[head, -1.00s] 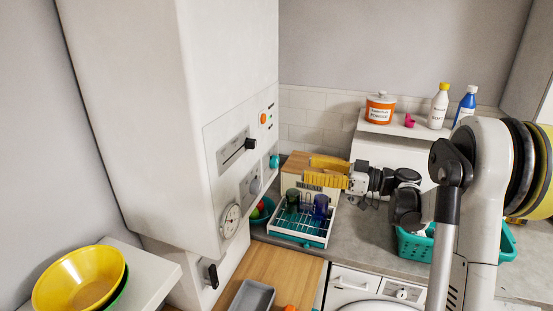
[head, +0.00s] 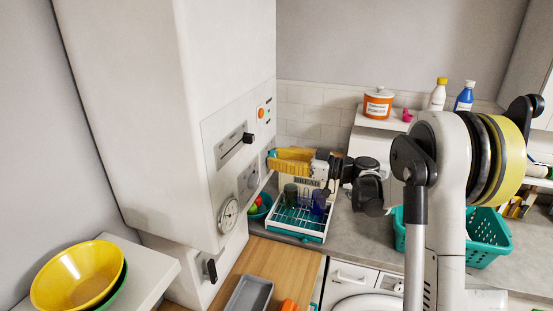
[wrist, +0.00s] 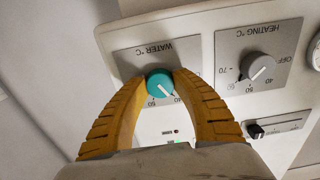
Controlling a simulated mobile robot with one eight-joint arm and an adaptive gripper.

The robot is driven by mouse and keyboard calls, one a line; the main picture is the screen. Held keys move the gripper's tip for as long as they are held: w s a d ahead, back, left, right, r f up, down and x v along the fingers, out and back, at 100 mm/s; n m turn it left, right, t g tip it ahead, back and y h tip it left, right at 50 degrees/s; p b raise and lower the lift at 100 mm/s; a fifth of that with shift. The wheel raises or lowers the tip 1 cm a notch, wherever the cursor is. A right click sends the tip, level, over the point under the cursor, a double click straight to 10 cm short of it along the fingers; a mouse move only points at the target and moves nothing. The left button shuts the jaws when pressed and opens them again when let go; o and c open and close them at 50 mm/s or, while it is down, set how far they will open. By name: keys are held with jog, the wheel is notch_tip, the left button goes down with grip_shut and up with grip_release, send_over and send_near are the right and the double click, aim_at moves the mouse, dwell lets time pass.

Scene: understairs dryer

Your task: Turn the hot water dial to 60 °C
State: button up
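The hot water dial (wrist: 160,84) is a round teal knob with a white pointer line on the grey "WATER °C" plate, which appears upside down in the wrist view. Its pointer slants down-right, close to the 40 mark; a 50 mark shows below the knob. My gripper (wrist: 160,80) has its two yellow fingers apart, one on each side of the dial. I cannot tell whether the fingertips touch it. In the head view my gripper (head: 272,160) reaches left to the boiler front, and a bit of the teal dial (head: 271,154) shows at its tips.
A grey heating dial (wrist: 258,67) sits beside the water dial, with a black slider (wrist: 255,131) below it. The boiler (head: 165,110) fills the left. Under my gripper stands a dish rack (head: 300,225) with cups. A teal basket (head: 485,238) is at right.

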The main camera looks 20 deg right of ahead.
jog(key=c, duration=0.4)
jog(key=shift+c, duration=0.2)
jog(key=shift+m, duration=0.3)
jog(key=m+b, duration=0.5)
jog(key=m, duration=1.8)
jog(key=shift+s+r+b, duration=0.1)
jog(key=shift+r+b, duration=0.05)
jog(key=shift+b, duration=0.25)
jog(key=shift+m, duration=0.3)
